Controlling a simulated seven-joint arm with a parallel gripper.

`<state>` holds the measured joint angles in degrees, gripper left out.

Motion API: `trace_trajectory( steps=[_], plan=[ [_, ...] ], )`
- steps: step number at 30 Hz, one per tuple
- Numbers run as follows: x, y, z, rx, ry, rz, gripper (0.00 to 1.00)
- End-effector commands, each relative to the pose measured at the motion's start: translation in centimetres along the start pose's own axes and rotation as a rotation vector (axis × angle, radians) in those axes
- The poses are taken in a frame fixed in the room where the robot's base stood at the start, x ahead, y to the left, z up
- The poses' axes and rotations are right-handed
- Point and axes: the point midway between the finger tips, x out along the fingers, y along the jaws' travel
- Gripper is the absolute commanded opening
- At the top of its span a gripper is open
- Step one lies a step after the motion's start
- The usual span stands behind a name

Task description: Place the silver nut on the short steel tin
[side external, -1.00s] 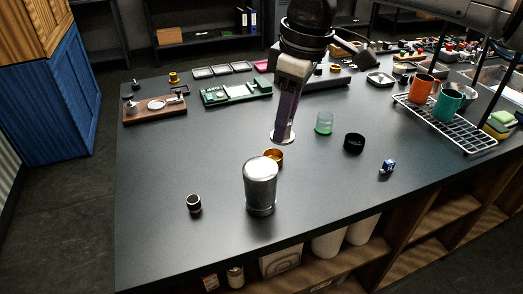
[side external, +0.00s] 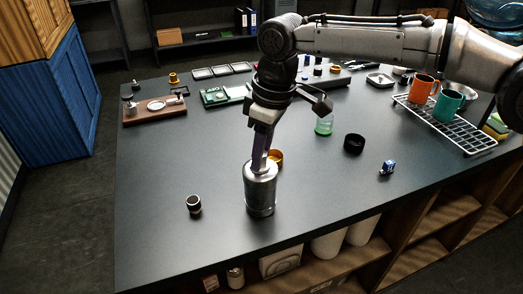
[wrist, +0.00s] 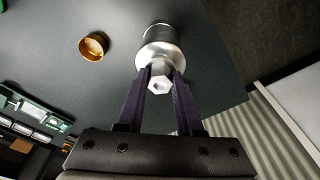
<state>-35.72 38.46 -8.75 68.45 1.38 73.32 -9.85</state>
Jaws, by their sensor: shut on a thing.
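The steel tin (side external: 260,194) is a silver cylinder standing upright on the dark table, near its front edge. My gripper (side external: 259,168) points down with its fingertips at the tin's top. In the wrist view, the purple fingers (wrist: 160,82) are shut on the silver nut (wrist: 158,86), a hexagonal piece with a hole. The nut lies in line with the tin's top (wrist: 163,52). I cannot tell whether it touches the tin. In the side view, the nut is hidden or too small to make out.
An amber ring-shaped cup (side external: 276,157) stands close behind the tin, and a small dark cup (side external: 193,204) to its left. A clear green-based jar (side external: 324,125), a black cap (side external: 354,143) and a blue block (side external: 388,167) are to the right. The table's front left is clear.

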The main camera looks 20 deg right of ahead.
Motion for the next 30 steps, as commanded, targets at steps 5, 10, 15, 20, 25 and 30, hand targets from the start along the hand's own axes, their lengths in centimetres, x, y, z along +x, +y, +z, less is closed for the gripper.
trace_trajectory(
  steps=[5, 10, 15, 20, 25, 30],
  plan=[
    [0.3, 0.0, 0.1, 0.000, 0.000, 0.000, 0.00],
    [0.3, 0.0, 0.1, 0.000, -0.001, 0.000, 0.65],
    [0.3, 0.0, 0.1, 0.000, -0.001, 0.000, 0.65],
    [0.1, 0.0, 0.0, 0.000, 0.000, 0.000, 0.65],
    [-1.7, 0.0, -0.1, 0.000, 0.004, 0.001, 0.65],
    [-5.3, 0.0, -0.1, 0.000, 0.005, 0.001, 0.65]
  ],
)
